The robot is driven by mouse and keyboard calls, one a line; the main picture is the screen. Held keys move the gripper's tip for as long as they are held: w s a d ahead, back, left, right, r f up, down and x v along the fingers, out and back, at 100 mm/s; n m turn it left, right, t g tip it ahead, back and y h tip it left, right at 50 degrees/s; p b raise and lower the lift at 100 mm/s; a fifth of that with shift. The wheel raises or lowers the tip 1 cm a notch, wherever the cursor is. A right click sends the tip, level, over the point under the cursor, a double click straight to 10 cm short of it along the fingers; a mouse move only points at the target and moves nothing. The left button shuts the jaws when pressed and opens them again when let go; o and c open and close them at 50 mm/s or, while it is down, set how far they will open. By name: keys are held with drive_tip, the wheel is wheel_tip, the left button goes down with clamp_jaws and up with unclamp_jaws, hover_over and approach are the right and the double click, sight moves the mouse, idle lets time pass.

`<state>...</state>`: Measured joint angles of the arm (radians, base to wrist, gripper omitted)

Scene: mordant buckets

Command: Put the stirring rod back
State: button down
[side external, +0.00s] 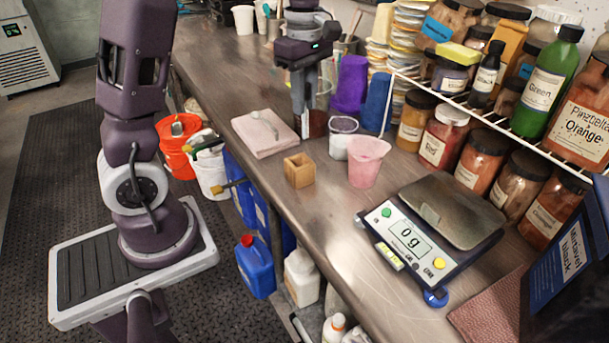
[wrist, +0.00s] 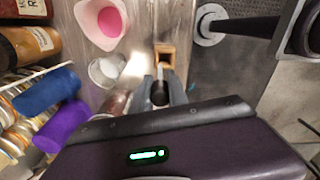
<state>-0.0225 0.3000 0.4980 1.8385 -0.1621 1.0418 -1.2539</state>
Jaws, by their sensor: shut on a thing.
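My gripper (side external: 303,108) is above the bench, pointing down, beside a jar with dark red contents. It is shut on the stirring rod, seen as a thin pale upright strip (side external: 305,126) below the fingers. In the wrist view the gripper (wrist: 161,88) has the pale rod (wrist: 160,71) between its fingers; most of the rod is hidden. A small wooden block (side external: 299,171) with an open top stands near the bench's front edge, in front of the gripper and apart from it. The block also shows just beyond the fingers in the wrist view (wrist: 168,51).
The dark red jar (side external: 318,124), a white cup (side external: 340,145) and a pink beaker (side external: 366,168) stand close by. A spoon lies on a folded cloth (side external: 262,145) to the left. A scale (side external: 400,240) is at right. Bare bench lies around the block.

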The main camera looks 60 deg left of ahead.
wheel_tip(320, 180, down, 10)
drive_tip(key=s, duration=0.1)
drive_tip(key=shift+a+f, duration=0.15)
drive_tip(key=shift+f, duration=0.05)
drive_tip(key=shift+f, duration=0.2)
drive_tip(key=c, duration=1.3)
unclamp_jaws()
drive_tip(key=shift+r, duration=0.1)
